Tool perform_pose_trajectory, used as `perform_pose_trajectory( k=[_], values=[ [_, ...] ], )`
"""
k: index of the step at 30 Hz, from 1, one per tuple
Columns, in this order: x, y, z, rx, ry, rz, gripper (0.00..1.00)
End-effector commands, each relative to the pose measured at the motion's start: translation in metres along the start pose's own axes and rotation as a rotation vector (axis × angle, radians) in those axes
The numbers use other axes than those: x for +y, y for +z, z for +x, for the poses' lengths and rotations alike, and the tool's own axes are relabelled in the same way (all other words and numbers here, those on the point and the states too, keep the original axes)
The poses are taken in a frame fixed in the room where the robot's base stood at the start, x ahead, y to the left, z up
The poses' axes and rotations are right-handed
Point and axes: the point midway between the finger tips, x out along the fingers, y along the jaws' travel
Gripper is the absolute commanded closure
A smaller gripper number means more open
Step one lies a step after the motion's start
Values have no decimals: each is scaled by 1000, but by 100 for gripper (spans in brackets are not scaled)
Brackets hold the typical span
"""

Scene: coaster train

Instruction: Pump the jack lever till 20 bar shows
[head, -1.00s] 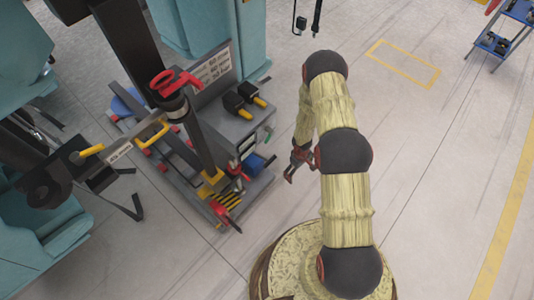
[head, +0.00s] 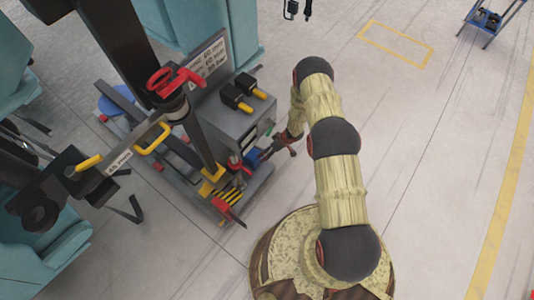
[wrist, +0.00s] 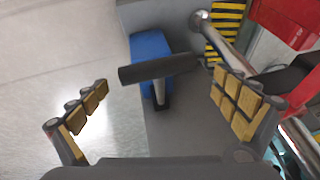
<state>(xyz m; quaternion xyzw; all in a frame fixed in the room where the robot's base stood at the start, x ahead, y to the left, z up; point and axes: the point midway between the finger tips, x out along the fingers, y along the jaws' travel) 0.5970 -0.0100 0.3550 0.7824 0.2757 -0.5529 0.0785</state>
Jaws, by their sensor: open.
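A dark round-ended handle (wrist: 158,68), which looks like the jack lever's grip, crosses in front of a blue block (wrist: 148,48) in the wrist view. My gripper (wrist: 162,84) is open, with its yellow-padded fingers either side of the handle. The left finger is clear of it; the right finger is close to its right end, and I cannot tell if they touch. In the head view my gripper (head: 277,150) is at the right side of the grey cart (head: 225,118), beside the blue block (head: 252,157). A small panel (head: 249,138) on the cart is too small to read.
A metal rod (wrist: 222,38) and a yellow-black striped plate (wrist: 226,22) stand right of the handle, with a red part (wrist: 288,20) beyond. A dark post with a red knob (head: 165,84) rises from the cart.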

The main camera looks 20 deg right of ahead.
Motion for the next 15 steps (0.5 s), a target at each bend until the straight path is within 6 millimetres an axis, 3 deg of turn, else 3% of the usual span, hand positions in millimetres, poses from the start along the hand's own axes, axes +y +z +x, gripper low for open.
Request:
perform_pose_trajectory(
  k=[6,15],
  values=[
    [0,1,26,-1,1,0,1],
    [0,0,29,0,2,0,1]
  ],
)
